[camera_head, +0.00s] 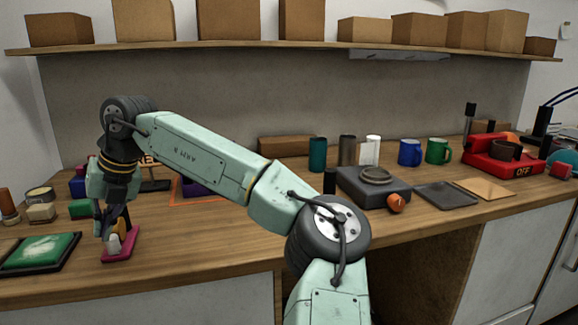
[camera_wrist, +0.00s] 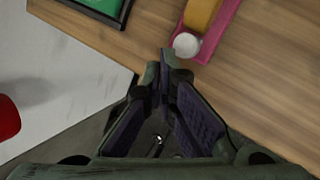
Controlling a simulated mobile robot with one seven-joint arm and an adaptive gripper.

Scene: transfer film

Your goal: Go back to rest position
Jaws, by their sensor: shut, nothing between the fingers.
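My gripper (camera_head: 106,228) is at the left end of the wooden counter, pointing down just beside a pink tray (camera_head: 124,246). In the wrist view my gripper (camera_wrist: 162,62) has its fingertips together, with nothing between them. The pink tray (camera_wrist: 224,20) lies just beyond the fingertips there. On it are a white round-ended piece (camera_wrist: 187,45) and a yellow-orange piece (camera_wrist: 203,14). My arm reaches across the counter from the lower middle of the head view, bent at the elbow.
A green pad in a black tray (camera_head: 40,252) lies left of my gripper. A dark machine (camera_head: 372,188), mugs (camera_head: 410,152) and a red device (camera_head: 502,158) stand farther right. A shelf (camera_head: 250,46) with cardboard boxes runs above. The counter's front edge is close to my gripper.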

